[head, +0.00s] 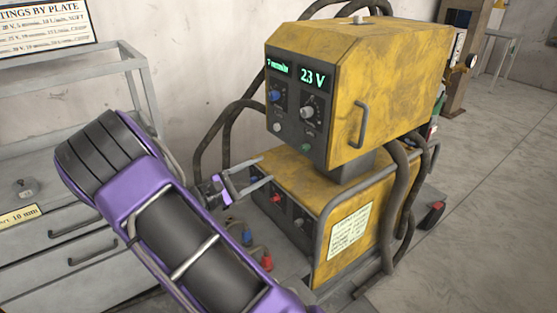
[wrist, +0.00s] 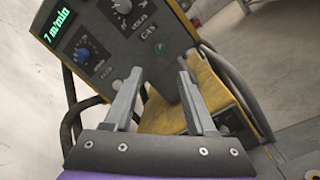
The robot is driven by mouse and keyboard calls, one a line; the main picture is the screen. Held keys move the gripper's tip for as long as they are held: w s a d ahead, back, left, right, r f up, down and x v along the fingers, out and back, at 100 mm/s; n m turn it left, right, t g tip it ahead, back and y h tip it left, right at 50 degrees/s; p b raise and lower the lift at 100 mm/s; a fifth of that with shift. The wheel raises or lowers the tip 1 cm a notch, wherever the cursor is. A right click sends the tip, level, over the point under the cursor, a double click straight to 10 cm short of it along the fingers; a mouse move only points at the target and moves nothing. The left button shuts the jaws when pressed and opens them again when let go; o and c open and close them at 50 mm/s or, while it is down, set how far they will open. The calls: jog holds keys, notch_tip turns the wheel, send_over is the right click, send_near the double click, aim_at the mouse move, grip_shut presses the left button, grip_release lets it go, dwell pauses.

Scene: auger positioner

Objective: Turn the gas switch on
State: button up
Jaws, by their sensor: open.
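The yellow welding machine (head: 395,85) has a dark upper panel with two green displays, a blue knob (head: 274,96) and a grey knob (head: 307,112). The small greenish gas switch (head: 306,148) is low on this panel, below the grey knob. In the wrist view the gas switch (wrist: 160,47) sits by the GAS label, just beyond the fingertips; its on or off position is too small to tell. My gripper (head: 266,170) is open and empty in front of the machine, slightly below the upper panel. Its two fingers (wrist: 160,70) point toward the panel, apart from the switch.
The lower yellow unit (head: 285,178) has a red knob (head: 276,198) and juts out beneath the panel. Thick dark hoses (head: 228,135) loop at its left, and more hang at the right. A grey drawer cabinet (head: 75,245) stands left. Open floor (head: 490,190) lies right.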

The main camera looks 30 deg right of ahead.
jog(key=shift+s+a+f, duration=0.1)
jog(key=shift+s+a, duration=0.05)
jog(key=shift+a, duration=0.9)
jog(key=shift+s+a+f, duration=0.1)
jog(key=shift+s+a, duration=0.05)
jog(key=shift+a, duration=0.9)
jog(key=shift+r, duration=0.1)
